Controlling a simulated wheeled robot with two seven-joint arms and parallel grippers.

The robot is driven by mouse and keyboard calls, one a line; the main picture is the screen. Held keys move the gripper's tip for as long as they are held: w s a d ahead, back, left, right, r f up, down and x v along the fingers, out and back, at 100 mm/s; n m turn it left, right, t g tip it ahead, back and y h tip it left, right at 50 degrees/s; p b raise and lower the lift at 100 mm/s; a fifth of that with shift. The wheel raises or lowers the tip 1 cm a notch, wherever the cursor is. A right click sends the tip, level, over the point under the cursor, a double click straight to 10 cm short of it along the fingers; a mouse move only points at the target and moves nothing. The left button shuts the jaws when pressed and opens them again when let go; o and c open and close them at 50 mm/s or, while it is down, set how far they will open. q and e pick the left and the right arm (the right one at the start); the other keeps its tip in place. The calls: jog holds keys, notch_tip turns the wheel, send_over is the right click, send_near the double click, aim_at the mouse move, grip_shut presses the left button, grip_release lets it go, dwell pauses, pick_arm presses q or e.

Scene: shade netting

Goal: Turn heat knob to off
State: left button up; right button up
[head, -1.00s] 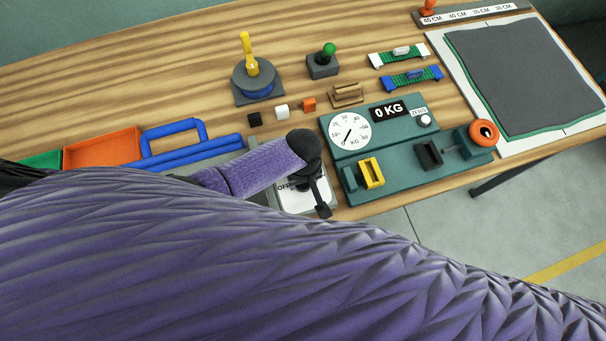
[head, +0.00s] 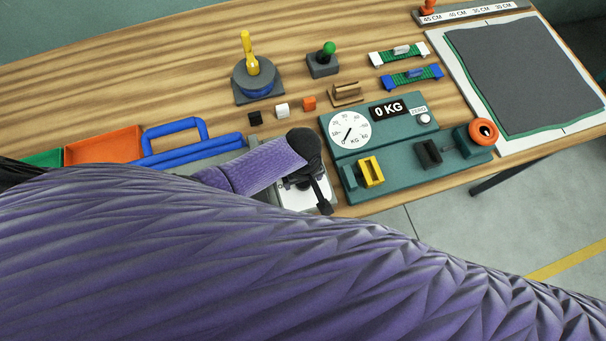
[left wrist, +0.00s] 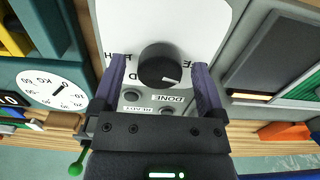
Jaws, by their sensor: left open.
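The heat knob (left wrist: 160,72) is a round black knob with a white mark, on a white control panel (left wrist: 165,25). Its mark points right and slightly down in the left wrist view. My left gripper (left wrist: 160,80) is open, with one purple finger on each side of the knob; I cannot tell whether they touch it. Printed letters beside the knob are partly hidden by the fingers. In the head view my left gripper (head: 324,194) is over the white panel (head: 290,200) and hides the knob. My right gripper is not in view.
A teal tension rig with a KG dial (head: 350,132) and yellow clamp (head: 371,171) stands right of the panel. A blue handle (head: 172,135) and orange tray (head: 103,146) lie left. Small cubes (head: 282,111) sit behind. READY and DONE labels (left wrist: 168,98) are near the knob.

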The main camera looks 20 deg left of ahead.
pick_arm(q)
notch_tip(320, 180, up, 10)
jog(key=p, duration=0.4)
jog(key=shift+f, duration=0.2)
jog(key=shift+r, duration=0.15)
